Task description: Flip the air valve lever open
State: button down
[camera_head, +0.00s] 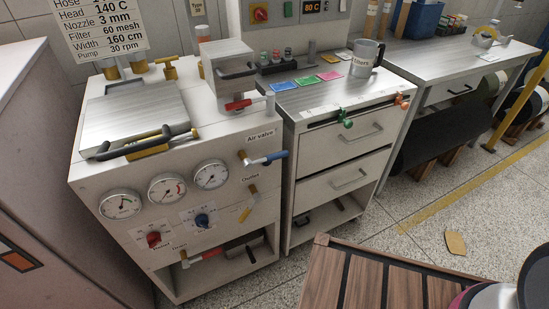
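The "Air valve" label (261,136) is on the front of the white machine, near its right edge. Above the label, a red lever (239,105) lies roughly level at the machine's top edge. My gripper is not in view, and no gripper touches any of these levers.
The machine front carries gauges (167,188), a red knob (153,239) and a blue knob (202,220). A drawer cabinet (342,160) stands to its right. A slatted brown surface (385,285) is in the foreground. Speckled floor lies open between it and the cabinets.

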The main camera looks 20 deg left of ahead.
aim_at(248, 164)
jog(key=j+u, duration=0.1)
jog(key=u, duration=0.4)
jog(key=k+j+u, duration=0.1)
jog(key=u, duration=0.35)
jog(key=j+u, duration=0.2)
jog(key=u, duration=0.3)
